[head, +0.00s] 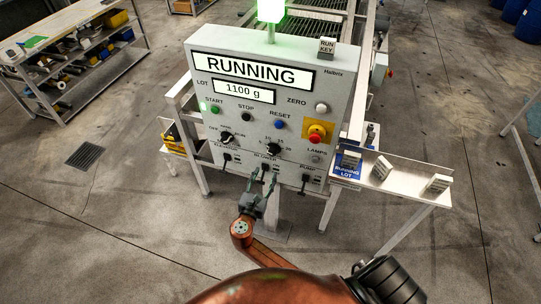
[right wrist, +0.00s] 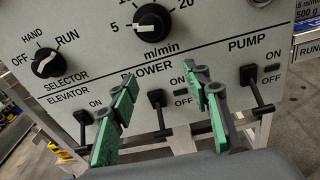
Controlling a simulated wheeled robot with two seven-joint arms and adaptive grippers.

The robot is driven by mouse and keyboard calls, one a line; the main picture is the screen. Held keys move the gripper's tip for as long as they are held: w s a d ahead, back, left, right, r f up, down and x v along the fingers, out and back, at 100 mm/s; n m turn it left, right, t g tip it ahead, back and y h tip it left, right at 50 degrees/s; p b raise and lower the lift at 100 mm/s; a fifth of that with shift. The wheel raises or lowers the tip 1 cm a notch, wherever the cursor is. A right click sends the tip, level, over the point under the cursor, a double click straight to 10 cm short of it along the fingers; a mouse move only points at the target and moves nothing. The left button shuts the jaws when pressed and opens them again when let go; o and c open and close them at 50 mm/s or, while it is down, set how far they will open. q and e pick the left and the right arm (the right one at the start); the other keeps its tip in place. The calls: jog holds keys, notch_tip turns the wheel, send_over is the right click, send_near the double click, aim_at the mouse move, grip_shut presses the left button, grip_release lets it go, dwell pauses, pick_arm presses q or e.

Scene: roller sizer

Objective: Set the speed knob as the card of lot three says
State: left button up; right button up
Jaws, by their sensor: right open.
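The speed knob (head: 274,150) is a round black knob with a white mark on the grey panel, above the blower lever. In the right wrist view the knob (right wrist: 152,22) sits under a m/min scale; its white mark seems to point left, near 5. My right gripper (head: 263,177) is open and empty, below the knob and in front of the blower lever; its green fingertips (right wrist: 163,82) are apart. White cards (head: 382,167) (head: 438,184) stand on the side shelf; their text is too small to read. A card (right wrist: 308,11) at the wrist view's edge partly shows "m/min" and "500 g". My left gripper is out of view.
The panel display (head: 251,70) reads RUNNING and the lot display (head: 244,91) 1100 g. A red emergency button (head: 316,133) is right of the knob. The selector (right wrist: 47,62) and the elevator, blower (right wrist: 157,99) and pump (right wrist: 249,75) levers are close by.

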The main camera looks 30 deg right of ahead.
jog(key=h, duration=0.1)
send_near(271, 154)
jog(key=d, duration=0.1)
jog(key=x, duration=0.3)
jog(key=shift+w+d+r, duration=0.15)
jog(key=shift+w, duration=0.2)
jog(key=x, duration=0.3)
jog(key=shift+w+d, duration=0.45)
jog(key=shift+d, duration=0.05)
jog(key=c, duration=0.6)
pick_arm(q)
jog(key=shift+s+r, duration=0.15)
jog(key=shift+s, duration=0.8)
pick_arm(e)
jog(key=c, duration=0.6)
